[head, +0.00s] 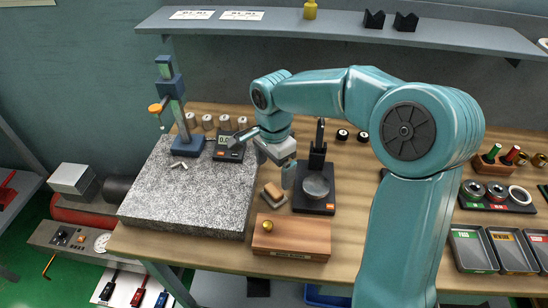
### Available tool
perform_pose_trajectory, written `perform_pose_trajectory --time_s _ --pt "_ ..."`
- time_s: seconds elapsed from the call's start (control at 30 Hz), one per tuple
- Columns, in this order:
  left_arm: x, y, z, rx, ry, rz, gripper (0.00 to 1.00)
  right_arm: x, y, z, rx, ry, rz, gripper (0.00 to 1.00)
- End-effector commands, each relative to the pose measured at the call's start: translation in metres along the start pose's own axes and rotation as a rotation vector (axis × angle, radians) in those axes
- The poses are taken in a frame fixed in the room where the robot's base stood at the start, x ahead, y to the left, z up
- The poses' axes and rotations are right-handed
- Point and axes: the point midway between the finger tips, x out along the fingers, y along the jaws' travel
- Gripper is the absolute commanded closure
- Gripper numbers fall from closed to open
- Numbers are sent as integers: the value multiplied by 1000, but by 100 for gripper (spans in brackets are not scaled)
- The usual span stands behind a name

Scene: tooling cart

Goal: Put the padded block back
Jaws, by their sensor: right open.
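A small brown-and-grey block (273,193), which looks like the padded block, rests tilted on the wooden bench top just right of the granite plate. My right gripper (274,168) is open and points down above and just behind this block, with nothing seen between its fingers. One finger partly hides what is beside the block. My left gripper is not in view.
A granite plate (185,205) with a height stand (172,95) and a dark gauge (229,147) is on the left. A wooden box with a brass knob (291,243) stands in front of the block. A black stand with a round grey plate (316,188) is close on its right. Sorting trays (473,249) are at far right.

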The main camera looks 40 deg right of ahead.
Motion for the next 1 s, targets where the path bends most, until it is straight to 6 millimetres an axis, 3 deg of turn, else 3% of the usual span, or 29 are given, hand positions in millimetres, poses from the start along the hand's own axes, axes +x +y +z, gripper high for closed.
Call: perform_pose_trajectory --time_s 0.1,0.23,0.83,1.0 --pt "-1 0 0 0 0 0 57 -20 -1 0 -1 0 -2 6" --pt "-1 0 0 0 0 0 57 -31 0 0 -1 0 -1 6" --pt "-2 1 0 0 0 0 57 -34 0 0 0 0 1 6" --pt "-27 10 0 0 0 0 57 -60 0 0 0 0 0 6"
